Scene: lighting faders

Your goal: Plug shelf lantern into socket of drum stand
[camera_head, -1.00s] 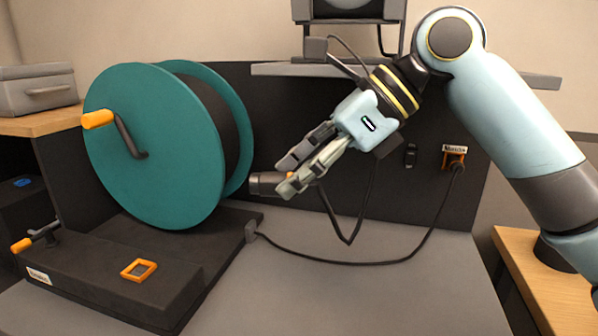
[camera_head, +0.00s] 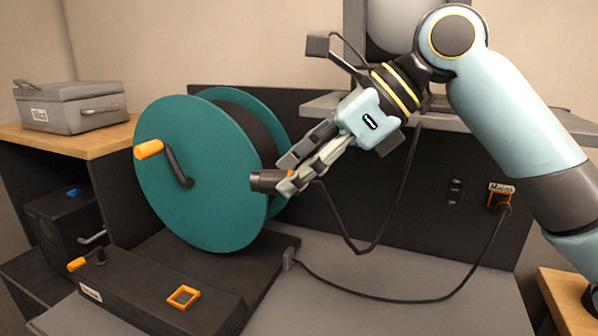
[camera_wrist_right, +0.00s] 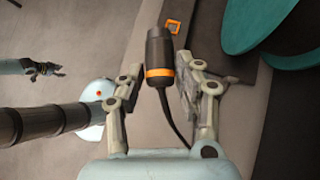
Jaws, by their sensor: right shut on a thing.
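My right gripper (camera_head: 290,170) is shut on a dark cylindrical plug (camera_head: 263,181) with an orange band, held in the air in front of the drum's right side. In the right wrist view the plug (camera_wrist_right: 159,50) sits between the fingers (camera_wrist_right: 159,82), its cable trailing back. The cable loops up toward the shelf lantern (camera_head: 392,30), partly hidden by my arm. The drum stand (camera_head: 130,285) carries an orange square socket (camera_head: 184,297), below and left of the plug; it also shows in the right wrist view (camera_wrist_right: 173,26). My left gripper (camera_wrist_right: 45,69) is small in the wrist view.
A teal cable drum (camera_head: 205,175) with an orange-handled crank stands left of the plug. Another cable runs from the stand to an orange-framed wall outlet (camera_head: 500,196). A grey shelf (camera_head: 330,104) is behind my arm. A grey box (camera_head: 70,106) is on the left counter.

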